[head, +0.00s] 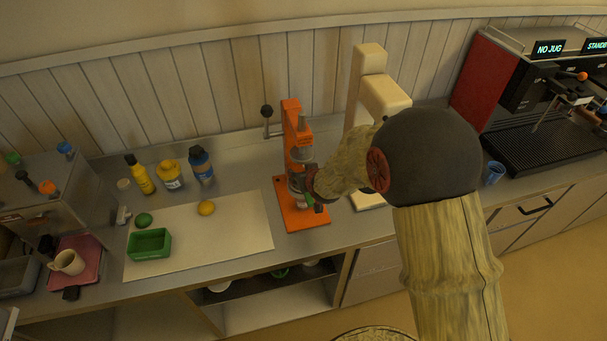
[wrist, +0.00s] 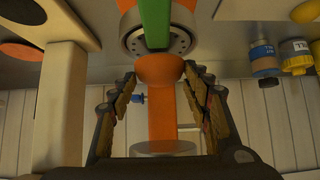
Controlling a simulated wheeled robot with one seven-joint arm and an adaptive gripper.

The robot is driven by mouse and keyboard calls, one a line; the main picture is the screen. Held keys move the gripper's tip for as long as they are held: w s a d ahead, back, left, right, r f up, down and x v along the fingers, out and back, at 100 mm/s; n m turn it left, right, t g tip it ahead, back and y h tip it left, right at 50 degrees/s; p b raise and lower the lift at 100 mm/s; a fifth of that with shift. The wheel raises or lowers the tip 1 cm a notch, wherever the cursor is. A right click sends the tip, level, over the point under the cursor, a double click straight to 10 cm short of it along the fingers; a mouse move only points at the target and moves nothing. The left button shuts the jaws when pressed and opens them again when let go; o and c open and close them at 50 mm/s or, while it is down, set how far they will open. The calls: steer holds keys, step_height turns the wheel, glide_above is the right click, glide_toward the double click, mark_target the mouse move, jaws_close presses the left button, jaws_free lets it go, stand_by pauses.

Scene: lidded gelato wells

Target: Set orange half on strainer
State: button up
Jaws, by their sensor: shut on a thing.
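An orange press (head: 290,140) stands on the counter below the wall in the head view. Its round grey strainer (wrist: 132,43) shows at the top of the wrist view, with a green bar in front of it. My gripper (wrist: 160,76) is shut on the orange half (wrist: 160,70), which sits between the fingertips right by the strainer. I cannot tell whether the half touches it. The press's grey upper disc (wrist: 163,148) shows on the other side of the half. In the head view my gripper (head: 311,184) is at the press, and my arm hides the half.
A white board (head: 235,240) left of the press bears a green box (head: 150,252), a lime (head: 144,219) and a lemon (head: 206,208). Several bottles stand behind it. A cream-coloured machine (head: 370,62) stands close to the right of the press, partly behind my arm.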

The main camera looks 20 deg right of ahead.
steer(key=shift+f+b, duration=0.55)
steer(key=shift+f, duration=0.1)
steer(key=o, duration=1)
steer(key=shift+s, duration=0.15)
steer(key=shift+s+r+p, duration=0.15)
steer(key=shift+s+r, duration=0.2)
steer(key=shift+s, duration=1.15)
steer(key=shift+s+r+p, duration=0.1)
steer(key=shift+s+r, duration=0.2)
steer(key=shift+s, duration=1.2)
steer(key=shift+s+r+p, duration=0.15)
steer(key=shift+s+r, duration=0.2)
steer(key=shift+s, duration=1.15)
steer(key=shift+s+r, duration=0.1)
steer(key=v, duration=1.1)
steer(key=shift+s+r, duration=0.2)
steer(key=shift+s, duration=0.15)
